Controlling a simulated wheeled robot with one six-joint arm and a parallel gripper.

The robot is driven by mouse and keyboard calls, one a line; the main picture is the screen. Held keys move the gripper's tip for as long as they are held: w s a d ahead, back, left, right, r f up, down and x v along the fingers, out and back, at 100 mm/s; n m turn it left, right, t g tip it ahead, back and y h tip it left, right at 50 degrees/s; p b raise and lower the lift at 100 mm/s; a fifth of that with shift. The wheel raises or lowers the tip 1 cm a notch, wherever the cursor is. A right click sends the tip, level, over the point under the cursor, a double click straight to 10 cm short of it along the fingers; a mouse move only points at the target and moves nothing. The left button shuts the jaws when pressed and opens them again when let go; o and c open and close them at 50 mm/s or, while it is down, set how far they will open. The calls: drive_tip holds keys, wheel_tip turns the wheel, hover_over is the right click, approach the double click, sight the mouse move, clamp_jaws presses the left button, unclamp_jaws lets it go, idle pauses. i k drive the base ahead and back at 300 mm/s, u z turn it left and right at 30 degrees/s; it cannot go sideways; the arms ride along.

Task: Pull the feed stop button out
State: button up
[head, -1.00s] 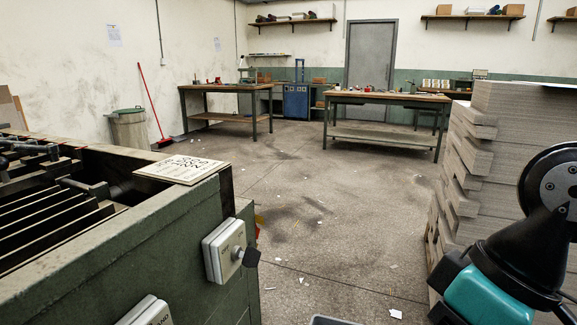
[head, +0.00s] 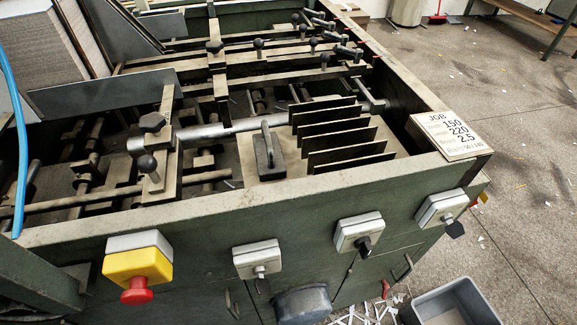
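A red mushroom button (head: 137,291) sits on a yellow and grey box (head: 138,260) at the left of the green machine's front panel (head: 200,225). It sticks out at the lower front of the box. I cannot tell whether it is pressed in or pulled out, and no label on it is readable. Nothing touches it. My gripper is not in view.
Along the panel are a grey box with a small light knob (head: 258,260) and two boxes with black knobs (head: 360,234) (head: 441,207). A grey bin (head: 450,300) and paper scraps lie on the floor at lower right. A blue hose (head: 18,130) hangs at left.

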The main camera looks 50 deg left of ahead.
sight(138, 293)
drive_tip(key=u, duration=1.7)
drive_tip(key=k, duration=0.95)
drive_tip(key=u, duration=0.55)
drive_tip(key=i, duration=0.5)
